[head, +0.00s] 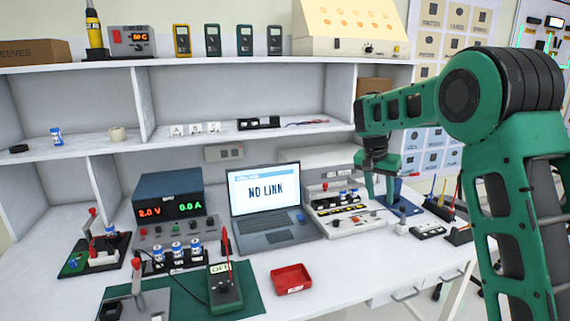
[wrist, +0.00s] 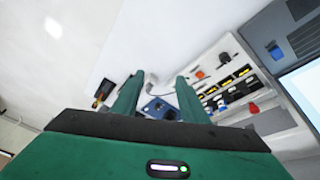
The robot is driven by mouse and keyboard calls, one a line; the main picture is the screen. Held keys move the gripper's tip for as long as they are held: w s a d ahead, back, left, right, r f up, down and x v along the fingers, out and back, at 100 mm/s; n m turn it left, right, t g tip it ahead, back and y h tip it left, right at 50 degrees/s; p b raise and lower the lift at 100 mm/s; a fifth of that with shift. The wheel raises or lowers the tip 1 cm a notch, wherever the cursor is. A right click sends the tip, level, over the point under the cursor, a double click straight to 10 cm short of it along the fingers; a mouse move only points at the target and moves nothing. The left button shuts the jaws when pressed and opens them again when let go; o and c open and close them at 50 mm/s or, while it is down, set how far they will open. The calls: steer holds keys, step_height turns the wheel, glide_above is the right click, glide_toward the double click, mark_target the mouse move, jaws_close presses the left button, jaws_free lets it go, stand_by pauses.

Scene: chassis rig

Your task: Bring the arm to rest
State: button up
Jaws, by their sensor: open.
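My green arm (head: 490,100) reaches in from the right side of the head view, bent at a large black-banded joint, with its forearm pointing left over the bench. My gripper (head: 378,192) hangs downward above the back right part of the bench. In the wrist view, the two green fingers of my gripper (wrist: 161,82) are spread apart with nothing held between them. A blue fixture (wrist: 160,108) shows beyond and between the fingers. How high the fingertips are above it is hard to tell.
A black holder with upright tools (head: 440,206) stands to the right. Shelves (head: 235,140) rise behind. A red tray (head: 291,279) lies near the front, with bare bench to its right.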

steer(key=s+d+r, duration=0.1)
steer(key=s+d, duration=0.3)
steer(key=s, duration=0.4)
steer(key=s+d+r+g+y, duration=0.15)
steer(key=s+d, duration=0.25)
steer(key=s, duration=0.4)
steer(key=s+d+r+h, duration=0.1)
steer(key=s+d, duration=0.3)
steer(key=s, duration=0.4)
steer(key=s+a+f+n+y, duration=0.1)
steer(key=s+f, duration=0.2)
steer(key=s, duration=1)
steer(key=s+a+f+y, duration=0.1)
steer(key=s+f+y, duration=0.1)
steer(key=s, duration=1.1)
steer(key=shift+a+f+n, duration=0.15)
steer(key=shift+f+n, duration=0.25)
steer(key=shift+f, duration=0.05)
steer(key=shift+g, duration=0.25)
steer(key=shift+w+f, duration=0.25)
steer(key=shift+w, duration=0.45)
